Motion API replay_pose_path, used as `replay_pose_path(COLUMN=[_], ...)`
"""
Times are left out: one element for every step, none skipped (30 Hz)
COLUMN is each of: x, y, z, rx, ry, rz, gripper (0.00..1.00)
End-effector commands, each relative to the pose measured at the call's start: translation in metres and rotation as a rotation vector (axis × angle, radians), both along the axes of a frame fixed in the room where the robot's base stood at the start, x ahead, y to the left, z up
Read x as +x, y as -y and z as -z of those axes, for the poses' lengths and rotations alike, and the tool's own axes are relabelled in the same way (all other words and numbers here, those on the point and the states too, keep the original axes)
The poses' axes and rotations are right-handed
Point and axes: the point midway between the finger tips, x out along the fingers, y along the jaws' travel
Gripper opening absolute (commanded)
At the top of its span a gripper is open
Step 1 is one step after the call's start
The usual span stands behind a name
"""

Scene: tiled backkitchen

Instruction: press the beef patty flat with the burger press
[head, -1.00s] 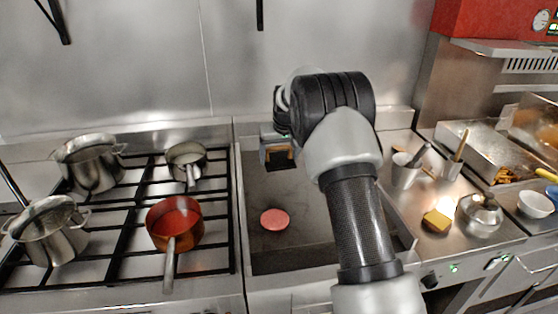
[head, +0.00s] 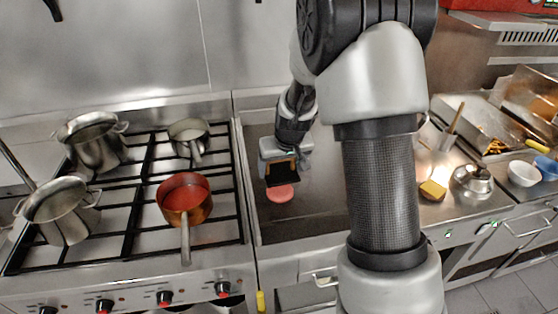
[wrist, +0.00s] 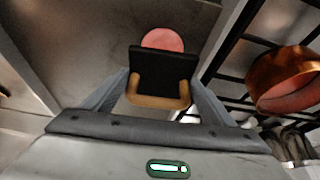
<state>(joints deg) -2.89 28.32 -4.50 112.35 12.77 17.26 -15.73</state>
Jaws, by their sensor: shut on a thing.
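My gripper (head: 284,157) is shut on the burger press, with the fingers on either side of its wooden handle. The press (head: 282,176) has a black rectangular plate and a tan handle; it also shows in the wrist view (wrist: 164,72). The beef patty (head: 279,195) is a pink disc on the flat griddle (head: 345,205). In the head view the press covers the patty's far edge. In the wrist view the patty (wrist: 163,39) shows beyond the plate, partly hidden by it. I cannot tell whether the plate touches the patty.
The stove at left holds a copper pan with red sauce (head: 185,195) and several steel pots; the copper pan (wrist: 285,80) is at the right in the wrist view. The griddle's front is clear.

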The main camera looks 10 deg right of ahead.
Motion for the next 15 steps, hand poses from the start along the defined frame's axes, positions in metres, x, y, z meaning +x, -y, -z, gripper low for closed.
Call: replay_pose_path(x=[0.001, 0.001, 0.001, 0.001, 0.001, 0.001, 0.002, 0.002, 0.002, 0.002, 0.002, 0.002, 0.002, 0.002, 0.002], y=[0.000, 0.000, 0.000, 0.000, 0.000, 0.000, 0.000, 0.000, 0.000, 0.000, 0.000, 0.000, 0.000, 0.000, 0.000], z=[0.002, 0.004, 0.006, 0.008, 0.011, 0.014, 0.017, 0.019, 0.023, 0.026, 0.029, 0.033, 0.036, 0.039, 0.043], rx=[0.000, 0.000, 0.000, 0.000, 0.000, 0.000, 0.000, 0.000, 0.000, 0.000, 0.000, 0.000, 0.000, 0.000, 0.000], ry=[0.004, 0.004, 0.004, 0.003, 0.003, 0.003, 0.003, 0.003, 0.004, 0.004, 0.004, 0.004, 0.004, 0.004, 0.003], rz=[0.000, 0.000, 0.000, 0.000, 0.000, 0.000, 0.000, 0.000, 0.000, 0.000, 0.000, 0.000, 0.000, -0.001, -0.001], gripper=[0.38, 0.38, 0.38, 0.38, 0.38, 0.38, 0.38, 0.38, 0.38, 0.38, 0.38, 0.38, 0.38, 0.38, 0.38])
